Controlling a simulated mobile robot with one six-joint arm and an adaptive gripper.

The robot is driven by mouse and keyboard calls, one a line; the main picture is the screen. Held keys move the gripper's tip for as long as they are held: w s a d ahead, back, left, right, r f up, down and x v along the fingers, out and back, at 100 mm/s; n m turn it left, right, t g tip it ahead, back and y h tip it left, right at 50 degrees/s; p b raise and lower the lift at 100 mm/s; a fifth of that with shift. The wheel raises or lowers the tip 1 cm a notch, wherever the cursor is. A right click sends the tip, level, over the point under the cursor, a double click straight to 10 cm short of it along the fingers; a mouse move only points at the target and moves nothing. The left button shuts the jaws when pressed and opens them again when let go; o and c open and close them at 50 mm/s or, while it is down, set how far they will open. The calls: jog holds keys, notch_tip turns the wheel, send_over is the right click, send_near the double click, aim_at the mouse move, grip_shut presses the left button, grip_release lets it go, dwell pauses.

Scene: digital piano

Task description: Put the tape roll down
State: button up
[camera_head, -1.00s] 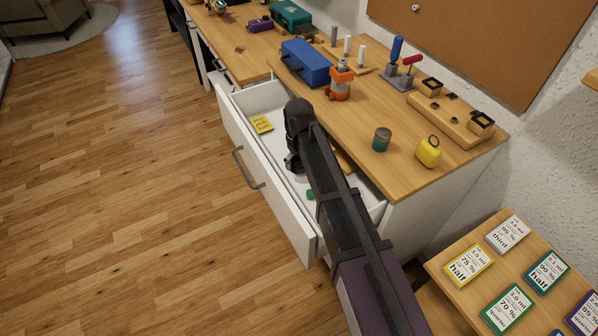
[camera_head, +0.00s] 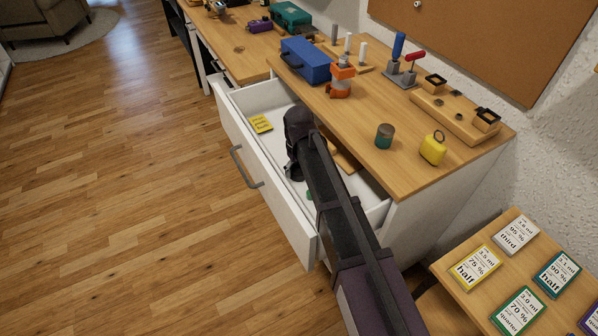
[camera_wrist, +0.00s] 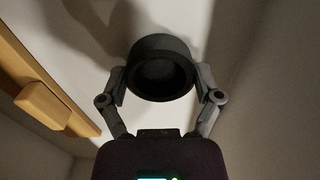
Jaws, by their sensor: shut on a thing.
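A dark tape roll (camera_wrist: 160,45) sits between the two fingers of my gripper (camera_wrist: 160,85) in the wrist view. The fingers press on its left and right sides, and its round hollow shows. The pale drawer floor lies beyond it, with dark shadows on it; I cannot tell whether the roll touches the floor. In the head view my arm reaches down into the open white drawer (camera_head: 233,122). My arm hides the gripper's fingers and the roll there.
A yellow note block (camera_head: 260,123) lies in the drawer's far left part. A wooden piece (camera_wrist: 45,103) lies left of the roll. The desktop (camera_head: 440,165) above holds a blue box (camera_head: 306,60), an orange device (camera_head: 341,78), a teal-grey jar (camera_head: 384,136) and a yellow tag (camera_head: 433,149).

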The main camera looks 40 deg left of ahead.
aim_at(299, 174)
jog(key=shift+f, duration=0.2)
jog(key=o, duration=1)
jog(key=shift+r, duration=0.2)
notch_tip(299, 174, up, 12)
jog(key=p, duration=1.2)
dwell(0.4)
